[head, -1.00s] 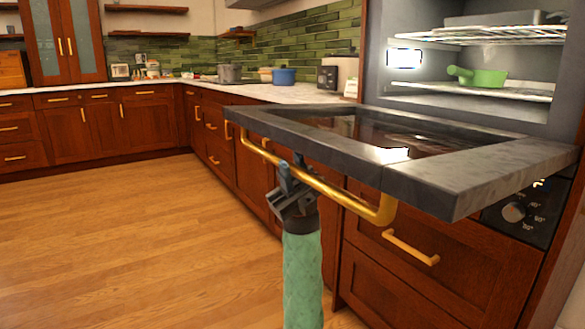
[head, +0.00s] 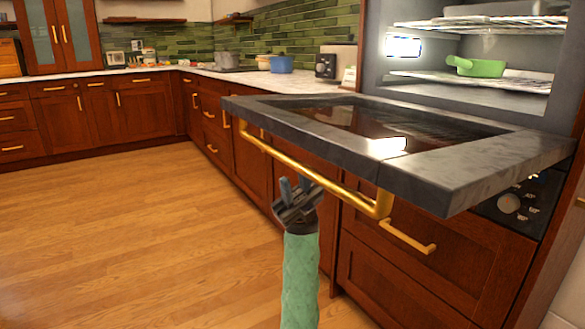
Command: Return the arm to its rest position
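My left gripper (head: 296,187) is in the lower middle of the head view, at the end of my green-sleeved arm. Its fingers point up, just below and in front of the gold handle (head: 315,178) of the open oven door (head: 460,185). Its two finger pieces look a little apart, and nothing shows between them. I cannot tell whether it touches the handle. The door lies flat, folded down from the lit oven (head: 470,98). My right gripper is not in view.
A green pan (head: 478,67) sits on the lower oven rack, with a grey tray (head: 500,10) above. Cabinets with gold handles stand below the counter (head: 300,82). A blue pot (head: 280,65) is on the counter. The wooden floor (head: 130,240) at left is clear.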

